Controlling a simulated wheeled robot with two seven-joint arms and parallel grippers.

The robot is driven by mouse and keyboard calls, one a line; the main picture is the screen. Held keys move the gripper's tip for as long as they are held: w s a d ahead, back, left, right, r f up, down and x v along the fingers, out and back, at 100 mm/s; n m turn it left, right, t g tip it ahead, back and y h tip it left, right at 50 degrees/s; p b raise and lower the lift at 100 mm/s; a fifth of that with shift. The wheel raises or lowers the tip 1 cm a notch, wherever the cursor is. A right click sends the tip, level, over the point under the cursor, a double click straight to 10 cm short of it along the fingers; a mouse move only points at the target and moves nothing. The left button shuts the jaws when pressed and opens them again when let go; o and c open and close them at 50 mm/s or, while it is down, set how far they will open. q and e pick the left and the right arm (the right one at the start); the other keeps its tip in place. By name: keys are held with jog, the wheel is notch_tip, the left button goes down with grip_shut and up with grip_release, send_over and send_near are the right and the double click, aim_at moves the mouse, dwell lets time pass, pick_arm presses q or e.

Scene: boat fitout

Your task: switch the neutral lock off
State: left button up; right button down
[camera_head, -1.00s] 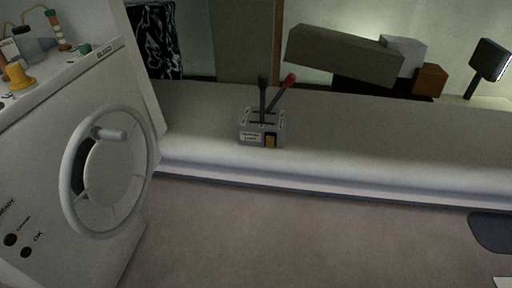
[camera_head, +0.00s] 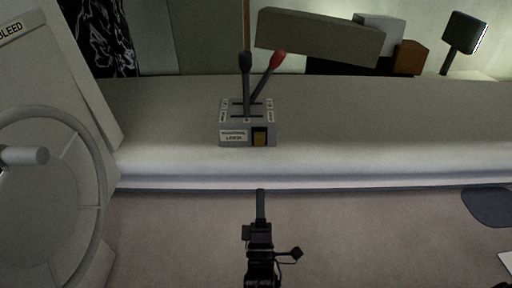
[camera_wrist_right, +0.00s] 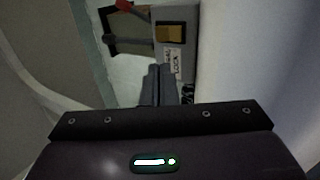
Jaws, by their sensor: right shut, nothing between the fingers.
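The grey control box (camera_head: 229,108) sits on the pale ledge, with a black-knobbed lever (camera_head: 246,75) and a red-knobbed lever (camera_head: 268,72) rising from its top. Its front has a label that seems to read neutral lock and, right of it, an amber rocker switch (camera_head: 260,136) in a dark frame. The switch also shows in the right wrist view (camera_wrist_right: 169,33). My right gripper (camera_head: 261,192) is shut and empty, below and in front of the box, apart from it. Its fingertips (camera_wrist_right: 160,72) point towards the label and switch. My left gripper is out of view.
A white console with a large handwheel (camera_head: 98,190) stands close on the left. The ledge (camera_head: 400,120) is clear to the right of the box. Behind it are a long grey-brown block (camera_head: 320,36), a brown box (camera_head: 411,57) and a dark lamp-like panel (camera_head: 463,32).

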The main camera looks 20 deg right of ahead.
aim_at(260, 137)
jog(key=x, duration=1.2)
jog(key=shift+w+r, duration=0.1)
jog(key=shift+w, duration=0.25)
jog(key=shift+w+d+r, duration=0.25)
jog(key=shift+w+r, duration=0.05)
jog(key=shift+w, duration=0.25)
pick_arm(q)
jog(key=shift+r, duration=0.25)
pick_arm(e)
jog(key=r+p, duration=0.1)
jog(key=p, duration=0.1)
jog(key=shift+w+g+p, duration=0.15)
jog(key=shift+g+p, duration=0.15)
jog(key=shift+p, duration=0.1)
jog(key=shift+f, duration=0.25)
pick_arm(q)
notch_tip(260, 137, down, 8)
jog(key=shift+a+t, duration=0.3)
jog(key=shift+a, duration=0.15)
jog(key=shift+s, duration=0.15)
